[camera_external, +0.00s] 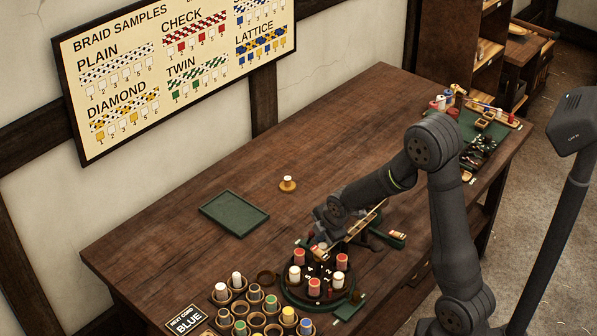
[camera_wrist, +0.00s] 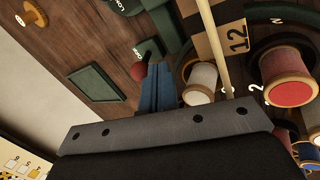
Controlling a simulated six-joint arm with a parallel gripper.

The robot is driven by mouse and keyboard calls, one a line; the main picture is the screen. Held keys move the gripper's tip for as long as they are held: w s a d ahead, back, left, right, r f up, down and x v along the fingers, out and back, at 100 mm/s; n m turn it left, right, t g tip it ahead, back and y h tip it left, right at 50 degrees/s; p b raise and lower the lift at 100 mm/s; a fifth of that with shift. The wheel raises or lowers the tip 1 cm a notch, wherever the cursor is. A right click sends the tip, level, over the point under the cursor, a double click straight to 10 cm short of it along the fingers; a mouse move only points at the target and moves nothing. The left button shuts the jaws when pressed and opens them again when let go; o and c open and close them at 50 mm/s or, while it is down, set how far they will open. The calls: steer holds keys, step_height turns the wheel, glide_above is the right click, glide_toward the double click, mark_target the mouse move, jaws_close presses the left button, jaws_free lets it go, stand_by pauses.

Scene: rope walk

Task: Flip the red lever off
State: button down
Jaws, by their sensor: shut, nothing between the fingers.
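The red lever shows in the wrist view as a round red knob (camera_wrist: 138,72) beside the left edge of my fingertips, near a dark green block (camera_wrist: 150,49). Its shaft is mostly hidden, and I cannot tell whether the fingers touch it or which way it is set. My gripper (camera_wrist: 157,72) is shut and empty, its blue-grey fingers together. In the external view my gripper (camera_external: 318,243) is low over the table, at the back edge of the round dark green carousel (camera_external: 292,294). I cannot pick out the lever clearly there.
Red and white spools (camera_wrist: 285,80) stand on the carousel close to my fingers. A checkered strip (camera_wrist: 222,40) and pale rod lie beside them. A rack of spools (camera_external: 240,309) stands front left. A green tray (camera_external: 234,213) lies behind; the table's left is mostly clear.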

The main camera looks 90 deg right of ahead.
mark_target(311, 232)
steer(key=shift+w+d+r, duration=0.1)
steer(key=shift+w, duration=0.05)
steer(key=shift+w+d+r+g+y, duration=0.15)
steer(key=shift+d+g+y, duration=0.05)
steer(key=shift+g+y, duration=0.2)
steer(key=shift+w+d+r+g+y, duration=0.3)
steer(key=shift+w+d+g+y, duration=0.2)
steer(key=shift+g+y, duration=0.1)
steer(key=shift+w+d+r+g+y, duration=0.2)
steer(key=shift+w+d+g+y, duration=0.4)
steer(key=shift+g+y, duration=0.15)
steer(key=shift+w+d+r, duration=0.1)
steer(key=shift+w+d, duration=0.6)
steer(key=shift+w, duration=0.05)
steer(key=shift+w+d+r, duration=0.1)
steer(key=shift+w+d, duration=0.05)
